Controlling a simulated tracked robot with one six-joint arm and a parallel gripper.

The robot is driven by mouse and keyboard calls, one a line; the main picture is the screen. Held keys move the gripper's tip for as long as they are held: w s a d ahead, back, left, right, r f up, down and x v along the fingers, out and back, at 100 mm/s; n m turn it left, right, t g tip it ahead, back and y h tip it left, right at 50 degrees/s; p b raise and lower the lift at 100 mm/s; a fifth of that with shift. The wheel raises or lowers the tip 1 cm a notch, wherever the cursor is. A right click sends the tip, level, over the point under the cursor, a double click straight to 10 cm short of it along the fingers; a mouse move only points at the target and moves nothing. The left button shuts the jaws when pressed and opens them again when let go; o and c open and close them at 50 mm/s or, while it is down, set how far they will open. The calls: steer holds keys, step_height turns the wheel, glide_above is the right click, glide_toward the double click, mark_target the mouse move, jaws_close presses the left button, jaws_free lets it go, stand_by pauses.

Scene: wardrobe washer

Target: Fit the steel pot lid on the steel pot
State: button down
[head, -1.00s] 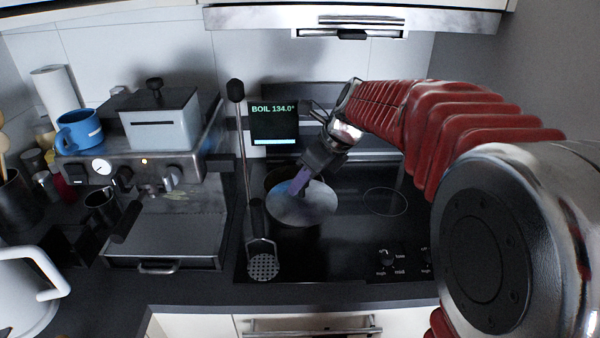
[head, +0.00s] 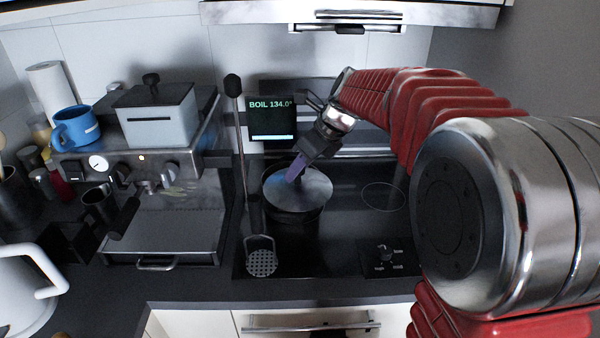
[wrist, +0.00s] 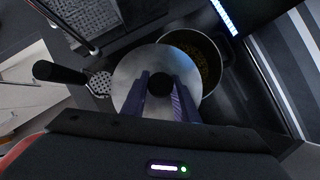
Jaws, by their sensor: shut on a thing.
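The steel pot lid (head: 312,196) is a round grey disc with a dark knob. My gripper (head: 295,174) has purple fingers shut on the lid's knob; the knob also shows between the fingers in the wrist view (wrist: 160,84). The steel pot (head: 279,167) stands on the hob, mostly hidden under the lid in the head view. In the wrist view the open pot (wrist: 215,44) shows beyond the lid to the upper right, with a yellowish content inside. The lid (wrist: 131,80) overlaps part of the pot's opening and is offset from it.
A tall thin stand (head: 238,140) rises left of the pot. A screen (head: 272,120) reading BOIL 134.0° is behind. The coffee machine (head: 165,235) stands left. The hob's right side is clear.

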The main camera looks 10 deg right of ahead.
steer(key=w+f, duration=0.2)
steer(key=w, duration=0.7)
steer(key=shift+d, duration=0.2)
stand_by(0.7)
steer(key=shift+f, duration=0.8)
stand_by(2.1)
steer(key=c, duration=1.3)
jaws_free()
steer(key=shift+o, duration=0.2)
steer(key=shift+o, duration=1.3)
steer(key=v, duration=1.1)
steer(key=shift+r, duration=0.35)
